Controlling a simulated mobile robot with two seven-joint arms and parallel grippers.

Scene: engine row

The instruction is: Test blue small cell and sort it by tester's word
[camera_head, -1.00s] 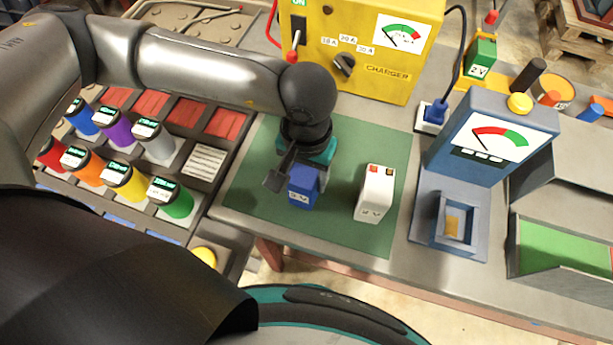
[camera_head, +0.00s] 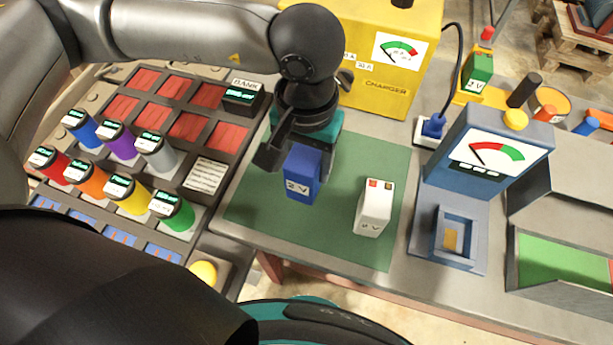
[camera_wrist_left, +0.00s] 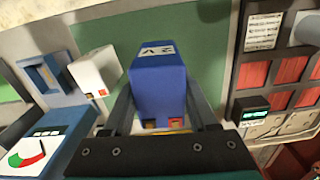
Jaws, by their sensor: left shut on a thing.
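The blue small cell (camera_head: 302,174), marked 2 V, is held upright in my left gripper (camera_head: 296,158) above the green mat (camera_head: 263,200). In the left wrist view the blue cell (camera_wrist_left: 158,90) sits between both fingers of the shut left gripper (camera_wrist_left: 163,112). Its two terminals face my wrist. The tester (camera_head: 482,165) stands to the right with a dial and an empty-looking socket (camera_head: 452,235). A tray with a green floor (camera_head: 562,255) is at the far right; a bit of red shows at its right edge. My right gripper is not in view.
A white cell (camera_head: 373,208) stands on the mat between the blue cell and the tester. The yellow charger (camera_head: 385,85) is behind the mat. A rack with several coloured cylinders (camera_head: 120,180) lies at the left. A green cell (camera_head: 479,70) is at the back.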

